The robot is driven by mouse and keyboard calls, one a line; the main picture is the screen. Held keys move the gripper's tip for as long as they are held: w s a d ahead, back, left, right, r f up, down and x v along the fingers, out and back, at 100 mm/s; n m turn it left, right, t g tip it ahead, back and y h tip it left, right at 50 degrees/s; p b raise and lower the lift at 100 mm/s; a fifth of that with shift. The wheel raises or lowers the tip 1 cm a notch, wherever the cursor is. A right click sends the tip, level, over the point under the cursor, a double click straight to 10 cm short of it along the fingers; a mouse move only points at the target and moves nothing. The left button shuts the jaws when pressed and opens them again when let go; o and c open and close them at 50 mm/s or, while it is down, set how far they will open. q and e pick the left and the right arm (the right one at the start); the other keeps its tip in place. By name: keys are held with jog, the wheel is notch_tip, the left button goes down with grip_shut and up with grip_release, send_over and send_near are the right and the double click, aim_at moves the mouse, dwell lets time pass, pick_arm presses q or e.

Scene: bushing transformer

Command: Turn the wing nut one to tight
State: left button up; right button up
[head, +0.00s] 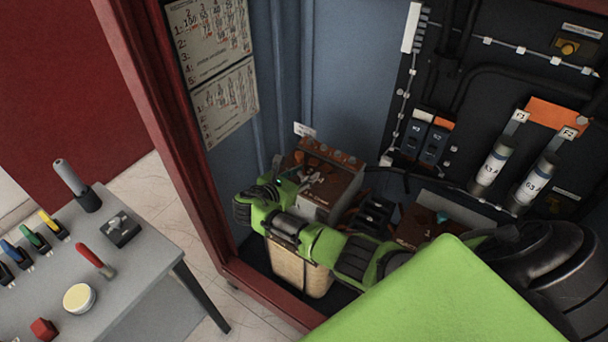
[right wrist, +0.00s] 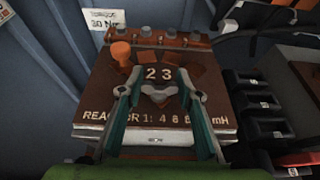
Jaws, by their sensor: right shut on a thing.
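The reactor block (head: 340,172), a brown-topped box with raised lettering, stands inside the cabinet. It fills the middle of the right wrist view (right wrist: 92,100). The wing nut (right wrist: 158,92) is a small grey winged piece on its top, just below the digits "2 3". My right gripper (right wrist: 158,82) has its two fingers on either side of the wing nut and is shut on it. In the head view my right gripper (head: 312,178) is small over the block's top, and the nut cannot be made out there. My left gripper is not in view.
An orange knob (right wrist: 121,50) stands at the block's back left, close to the fingers. A row of terminals (right wrist: 170,38) runs along its back edge. Dark modules (right wrist: 255,100) stand to the right. The red cabinet frame (head: 185,180) and a grey tool table (head: 130,265) lie left.

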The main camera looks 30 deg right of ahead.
jog(key=o, duration=1.1)
jog(key=shift+d, duration=0.1)
jog(key=shift+f, duration=0.1)
jog(key=v, duration=1.2)
